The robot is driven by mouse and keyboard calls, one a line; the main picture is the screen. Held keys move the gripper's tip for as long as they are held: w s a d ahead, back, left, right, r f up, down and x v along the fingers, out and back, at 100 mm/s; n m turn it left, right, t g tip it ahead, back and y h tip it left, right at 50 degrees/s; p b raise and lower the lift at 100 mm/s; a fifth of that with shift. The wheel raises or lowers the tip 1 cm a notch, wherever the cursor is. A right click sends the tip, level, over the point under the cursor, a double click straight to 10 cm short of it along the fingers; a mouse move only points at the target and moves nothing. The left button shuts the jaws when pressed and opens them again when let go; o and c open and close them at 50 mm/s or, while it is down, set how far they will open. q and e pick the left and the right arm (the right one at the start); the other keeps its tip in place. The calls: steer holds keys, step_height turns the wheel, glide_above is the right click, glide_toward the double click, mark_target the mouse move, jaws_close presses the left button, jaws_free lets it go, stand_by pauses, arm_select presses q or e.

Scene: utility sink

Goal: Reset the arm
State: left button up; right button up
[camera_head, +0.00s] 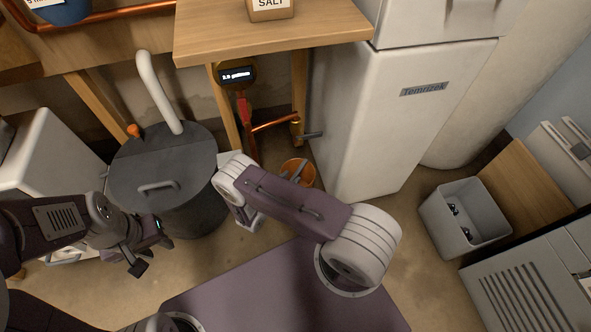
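My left arm comes in from the left, and its gripper (151,255) is beside the dark grey lidded tank (130,180), low and in front of it. Its two dark fingers look spread apart with nothing between them. My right arm (295,207) is folded, with its purple upper link running up and left from the white shoulder joint. The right gripper does not show; the arm's own links hide whatever lies beyond the elbow.
A wooden table (210,35) carries a box marked SALT (270,9). Below it are copper pipes and a digital meter (237,74). A white Temrizek cabinet (375,120) stands right of centre. A grey bin (440,209) with small dark items stands at right. Floor before the cabinet is clear.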

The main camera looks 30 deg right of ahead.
steer(key=shift+s+a+r, duration=0.15)
steer(key=shift+s+a, duration=0.15)
steer(key=shift+a, duration=0.1)
steer(key=s+r+m+g+y+p, duration=0.25)
steer(key=s+r+m, duration=0.2)
steer(key=r, duration=0.25)
steer(key=s+d+r+m+g+y+p, duration=0.1)
steer(key=s+r+m+g+p, duration=0.1)
steer(key=s+r+m+g, duration=0.35)
steer(key=s+r+m+g+y+p, duration=0.15)
steer(key=r+m, duration=0.35)
steer(key=r, duration=0.5)
steer(key=s+a+r+m+t+y+p, duration=0.2)
steer(key=a+r+m+y, duration=0.1)
steer(key=r+m, duration=0.3)
steer(key=s+a+r+m+t+y+p, duration=0.1)
steer(key=a+r+m+y+p, duration=0.25)
steer(key=r, duration=0.35)
step_height(320, 180, up, 38)
steer(key=p, duration=3.7)
steer(key=shift+s+d, duration=0.15)
steer(key=shift+r+t, duration=0.1)
steer(key=shift+t, duration=0.15)
